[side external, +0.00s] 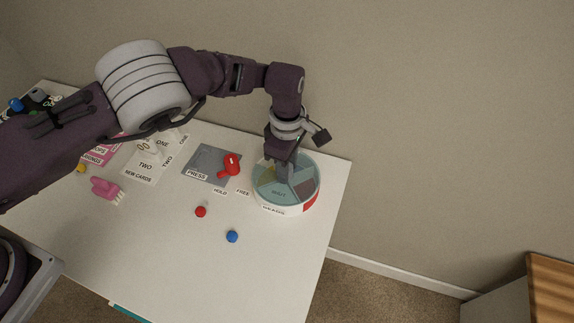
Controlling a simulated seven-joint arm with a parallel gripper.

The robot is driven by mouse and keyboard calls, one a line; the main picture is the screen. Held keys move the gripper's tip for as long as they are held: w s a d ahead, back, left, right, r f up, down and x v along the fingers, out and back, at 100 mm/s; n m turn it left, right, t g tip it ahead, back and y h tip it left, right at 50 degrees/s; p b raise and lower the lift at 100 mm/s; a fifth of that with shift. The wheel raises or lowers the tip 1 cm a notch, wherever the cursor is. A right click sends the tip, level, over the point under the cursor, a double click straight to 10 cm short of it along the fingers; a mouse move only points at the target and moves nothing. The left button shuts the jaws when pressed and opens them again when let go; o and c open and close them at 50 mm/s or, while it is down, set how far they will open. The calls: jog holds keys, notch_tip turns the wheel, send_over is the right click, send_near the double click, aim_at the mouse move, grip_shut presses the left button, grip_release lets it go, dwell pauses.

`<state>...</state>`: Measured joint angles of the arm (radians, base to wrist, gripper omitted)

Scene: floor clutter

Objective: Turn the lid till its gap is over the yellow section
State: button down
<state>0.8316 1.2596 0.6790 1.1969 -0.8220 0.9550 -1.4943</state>
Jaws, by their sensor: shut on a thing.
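A round white container (275,211) stands near the table's right edge, with a red patch on its right side wall. A see-through teal lid (277,193) covers it, and differently coloured sections show through. The yellow section (265,173) looks dull and olive at the back left, beside my gripper. A brownish section shows at the right. I cannot tell clearly where the lid's gap lies. My gripper (281,164) points down at the back middle of the lid and is shut on part of it. The fingers hide the gripped part.
Left of the container are a grey pad (205,158) labelled PRESS and a red object (230,165). A red ball (201,211) and a blue ball (232,236) lie in front. Cards and a pink brush-like object (106,190) lie farther left. The front table area is clear.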

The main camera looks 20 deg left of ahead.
jog(key=n, duration=0.5)
jog(key=shift+w, duration=0.1)
jog(key=shift+n, duration=2.5)
jog(key=c, duration=1.1)
grip_release()
jog(key=shift+o, duration=0.2)
notch_tip(320, 180, up, 7)
jog(key=shift+r, duration=0.1)
